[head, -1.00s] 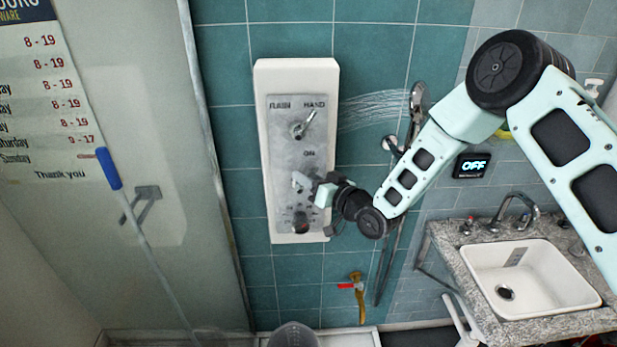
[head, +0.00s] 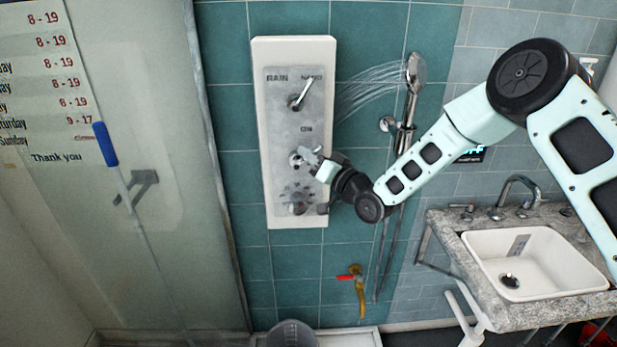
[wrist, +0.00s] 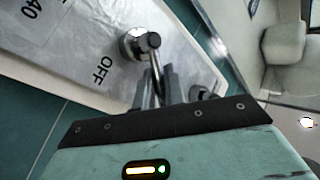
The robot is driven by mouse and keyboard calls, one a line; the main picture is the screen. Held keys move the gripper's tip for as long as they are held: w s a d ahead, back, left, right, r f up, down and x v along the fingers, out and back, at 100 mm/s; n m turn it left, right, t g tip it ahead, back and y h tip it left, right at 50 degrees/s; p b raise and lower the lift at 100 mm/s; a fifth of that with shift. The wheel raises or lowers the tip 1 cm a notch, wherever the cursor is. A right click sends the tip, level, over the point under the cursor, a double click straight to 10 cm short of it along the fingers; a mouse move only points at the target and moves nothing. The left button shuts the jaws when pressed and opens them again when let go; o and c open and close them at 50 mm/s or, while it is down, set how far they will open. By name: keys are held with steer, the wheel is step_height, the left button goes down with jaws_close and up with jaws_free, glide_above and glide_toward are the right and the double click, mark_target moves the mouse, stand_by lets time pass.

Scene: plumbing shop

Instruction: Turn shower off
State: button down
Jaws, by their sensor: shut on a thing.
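The white shower panel (head: 259,130) with a grey metal face hangs on the teal tiled wall. Its upper lever (head: 302,95) is under the words RAIN and HAND and slants up to the right. The middle lever (head: 296,159) is below the word ON; it also shows in the wrist view (wrist: 149,42), close to the word OFF. My gripper (head: 313,160) is at this middle lever, shut on its handle. In the wrist view the fingers (wrist: 169,88) are around the lever's rod. Water sprays left from the hand shower (head: 416,70).
A lower dial (head: 298,205) sits just beneath my gripper. A granite counter with a white sink (head: 500,250) stands at right. A glass partition (head: 150,220) is at left. A yellow tap with a red handle (head: 357,285) is below the panel. A bucket (head: 291,335) stands below.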

steer(key=f+m+t+h+b, duration=0.1)
steer(key=m+t+b, duration=0.1)
steer(key=b, duration=0.4)
steer(key=d+f+m+t+b, duration=0.1)
steer(key=m+t+b, duration=0.2)
steer(key=m+b, duration=0.2)
steer(key=f+m+t+h+b, duration=0.1)
steer(key=m+t+b, duration=0.1)
steer(key=b, duration=0.4)
steer(key=shift+d+f+m+h+b, duration=0.2)
steer(key=shift+m+h+b, duration=0.15)
steer(key=shift+m, duration=0.55)
steer(key=shift+m+t, duration=0.3)
steer(key=c, duration=1.5)
jaws_free()
steer(key=shift+r, duration=0.1)
steer(key=b+v, duration=0.4)
steer(key=v, duration=1.3)
steer(key=shift+s, duration=0.15)
